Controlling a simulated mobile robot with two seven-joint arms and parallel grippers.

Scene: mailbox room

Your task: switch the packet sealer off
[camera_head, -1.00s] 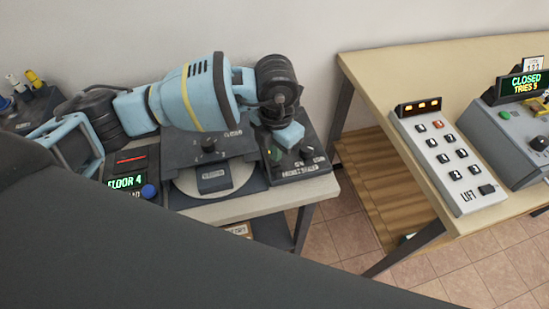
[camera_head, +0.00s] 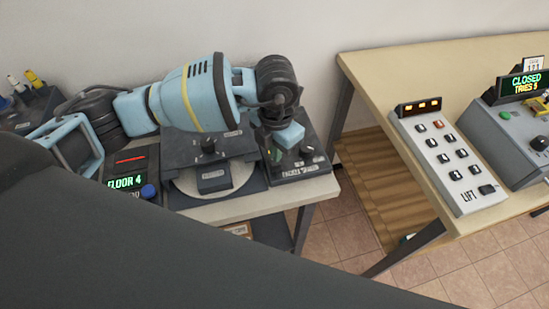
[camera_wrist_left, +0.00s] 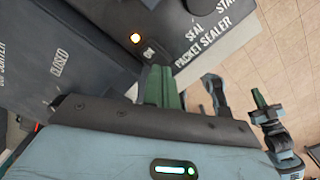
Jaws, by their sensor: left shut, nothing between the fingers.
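The packet sealer (camera_head: 318,166) is a dark box with white lettering on the right end of the left table.
Left of the sealer is a dark device with a knob (camera_head: 208,146) and a round plate. A "FLOOR 4" display (camera_head: 125,182) stands further left. A lift panel (camera_head: 450,158) and a grey box with a "CLOSED" display (camera_head: 525,81) stand on the right table. Floor shows between the tables.

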